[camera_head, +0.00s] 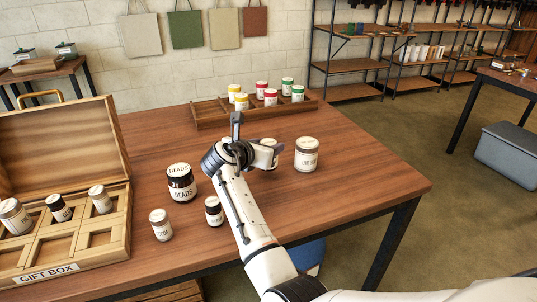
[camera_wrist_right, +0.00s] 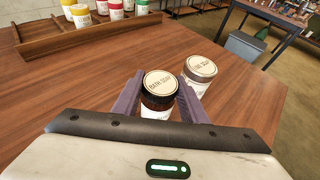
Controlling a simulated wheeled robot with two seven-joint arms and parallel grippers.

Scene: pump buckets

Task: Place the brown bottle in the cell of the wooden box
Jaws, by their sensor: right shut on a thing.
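My right gripper (camera_wrist_right: 158,98) is shut on a dark brown bottle (camera_wrist_right: 155,112) with a round cream lid, held upright between its two fingers. In the head view the right gripper (camera_head: 253,148) is over the middle of the table, and the bottle (camera_head: 267,156) is partly hidden by it. The open wooden box (camera_head: 128,222), labelled GIFT BOX, stands at the left. Its back row of cells holds several lidded jars, including a dark one (camera_head: 60,209). Its visible front cells look empty. My left gripper is not in view.
A large dark beads jar (camera_head: 181,187), a small dark jar (camera_head: 214,212) and a pale jar (camera_head: 161,226) stand between the box and my right arm. A grey-lidded jar (camera_head: 306,156) stands right of the gripper. A wooden tray (camera_head: 210,121) with colourful jars is behind.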

